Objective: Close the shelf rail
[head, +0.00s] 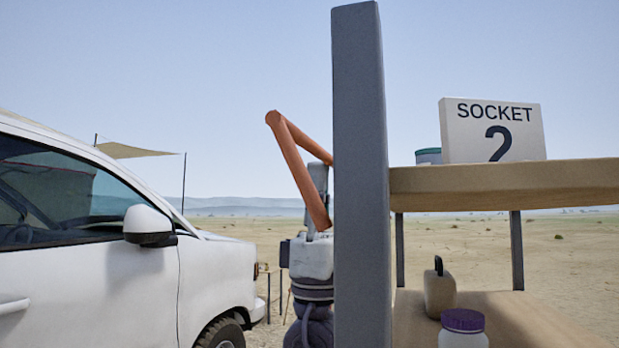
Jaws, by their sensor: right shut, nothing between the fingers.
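The orange shelf rail (299,170) juts out to the left of the grey shelf post (361,180). Its two bars meet in a corner at the upper left. One bar runs back behind the post; the other slopes down to the right. My right gripper (318,172) points upward between the two bars, close to the left side of the post. It is shut and holds nothing visible. The lower bar crosses in front of it, and the post hides part of it. I cannot tell whether the gripper touches the rail. My left gripper is not in view.
The wooden upper shelf (505,186) carries a "SOCKET 2" sign (492,131) and a teal-lidded container (428,156). A tan jug (439,292) and a purple-lidded jar (463,328) stand on the lower shelf (525,325). A white vehicle (95,270) stands at left.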

